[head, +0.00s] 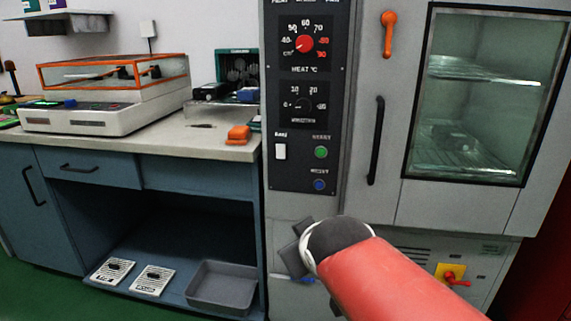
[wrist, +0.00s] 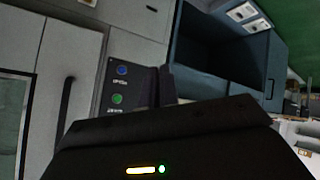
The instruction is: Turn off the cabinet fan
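The cabinet's dark control panel (head: 303,110) is upright in the head view. A white rocker switch (head: 280,151) with a small label above it, too blurred to read surely, sits at its lower left. A green button (head: 320,152) and a blue button (head: 319,185) are to its right. The wrist view shows the panel turned over, with the blue button (wrist: 122,70) and green button (wrist: 117,99); the rocker is hidden there. My gripper (head: 290,245) is below the panel, apart from the switch. Its dark fingers (wrist: 160,87) look together, with nothing between them.
A red heat knob (head: 305,43) and a dark dial (head: 303,105) are higher on the panel. A black door handle (head: 376,140) and orange latch (head: 388,34) stand right of it. A red rotary switch (head: 453,278) is low right. The workbench (head: 215,146) borders the cabinet at left.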

